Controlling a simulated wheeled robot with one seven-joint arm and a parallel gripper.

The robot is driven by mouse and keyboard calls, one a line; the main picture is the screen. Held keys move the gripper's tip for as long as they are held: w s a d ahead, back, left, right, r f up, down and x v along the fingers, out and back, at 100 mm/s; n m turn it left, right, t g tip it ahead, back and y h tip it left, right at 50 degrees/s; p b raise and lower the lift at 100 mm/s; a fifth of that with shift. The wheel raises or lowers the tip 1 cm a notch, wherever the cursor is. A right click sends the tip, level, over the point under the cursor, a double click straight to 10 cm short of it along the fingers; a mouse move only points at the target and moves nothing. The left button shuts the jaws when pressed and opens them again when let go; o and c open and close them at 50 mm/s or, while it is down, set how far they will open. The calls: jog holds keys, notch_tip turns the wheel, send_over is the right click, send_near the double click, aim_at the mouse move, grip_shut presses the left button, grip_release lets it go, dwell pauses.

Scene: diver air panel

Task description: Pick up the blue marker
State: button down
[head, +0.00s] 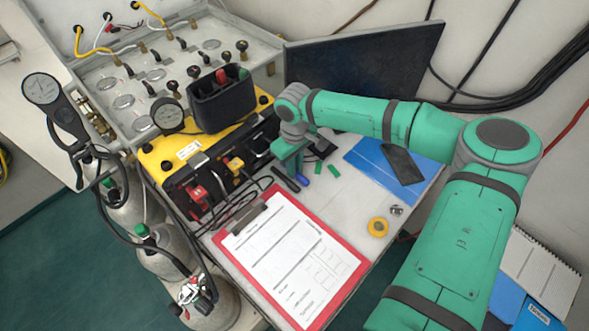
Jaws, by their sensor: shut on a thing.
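The blue marker (302,180) shows as a short blue piece at the tip of my gripper (296,170), low over the table between the clipboard and the yellow case. My gripper points down and is shut on the marker. Its fingers hide part of the marker, and I cannot tell whether the marker still touches the table. A dark marker-like stick (285,179) lies just left of the fingers.
Small green pieces (333,170) lie right of my gripper. A red clipboard (350,274) with paper is in front. A blue folder (425,183) with a dark phone-like slab (402,164), yellow tape (378,227) and the yellow case (160,160) are nearby. A black screen (360,60) stands behind.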

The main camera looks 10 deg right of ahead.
jog(key=shift+r, duration=0.1)
jog(key=shift+r, duration=0.3)
notch_tip(320, 180, up, 2)
jog(key=shift+r, duration=0.2)
jog(key=s+a+r, duration=0.2)
jog(key=s+r, duration=0.8)
jog(key=s, duration=0.3)
jog(key=shift+s+a, duration=0.3)
jog(key=shift+a, duration=0.1)
jog(key=c, duration=2.5)
grip_release()
jog(key=shift+s, duration=0.15)
grip_shut()
